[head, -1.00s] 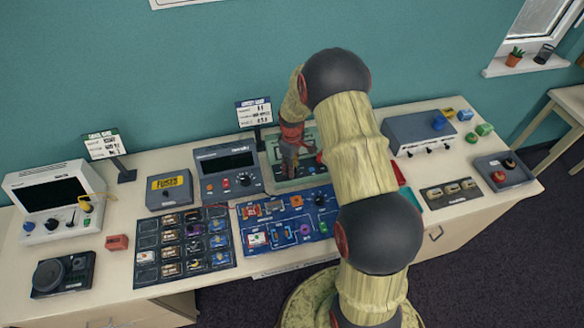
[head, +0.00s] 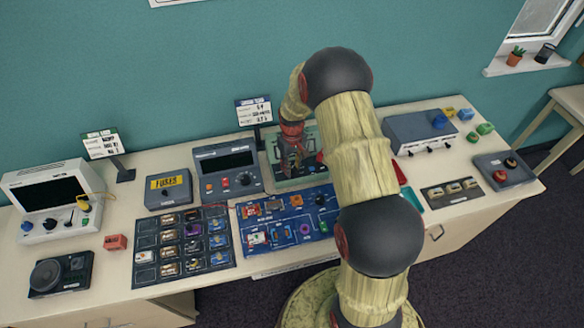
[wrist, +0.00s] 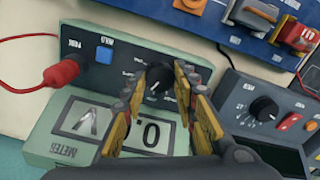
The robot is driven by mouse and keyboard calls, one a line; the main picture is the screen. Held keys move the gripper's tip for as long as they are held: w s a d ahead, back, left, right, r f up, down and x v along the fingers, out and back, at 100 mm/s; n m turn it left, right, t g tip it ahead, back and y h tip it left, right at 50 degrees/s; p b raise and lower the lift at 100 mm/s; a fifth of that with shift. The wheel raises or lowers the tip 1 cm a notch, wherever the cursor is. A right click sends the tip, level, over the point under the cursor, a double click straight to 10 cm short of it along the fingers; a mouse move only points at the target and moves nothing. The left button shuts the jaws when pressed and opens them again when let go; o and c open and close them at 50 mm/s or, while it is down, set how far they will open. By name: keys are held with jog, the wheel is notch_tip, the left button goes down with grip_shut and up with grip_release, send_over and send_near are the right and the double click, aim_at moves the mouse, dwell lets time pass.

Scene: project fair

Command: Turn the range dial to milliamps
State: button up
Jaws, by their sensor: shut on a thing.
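The green meter (wrist: 42,128) lies below my gripper in the wrist view, and its rim shows behind the circuit board in the head view (head: 284,184). Its dark panel carries the black range dial (wrist: 158,84) with small white labels around it that I cannot read clearly. My gripper (wrist: 165,84) is shut on the dial, with its yellow fingers on either side of it. My gripper (head: 292,158) shows small in the head view, where the dial is hidden. The meter's screen (wrist: 148,134) shows a 0.
A red plug (wrist: 60,74) with a lead and a blue button (wrist: 104,54) sit beside the dial. A grey bench unit (head: 214,190) stands close to the meter on one side. The blue circuit board (head: 282,246) lies in front.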

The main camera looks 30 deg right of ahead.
jog(key=m, duration=0.4)
jog(key=shift+m+b, duration=0.3)
jog(key=m, duration=0.3)
jog(key=shift+m, duration=0.4)
jog(key=m, duration=0.4)
jog(key=shift+b, duration=0.4)
jog(key=shift+m, duration=2)
jog(key=o, duration=1.2)
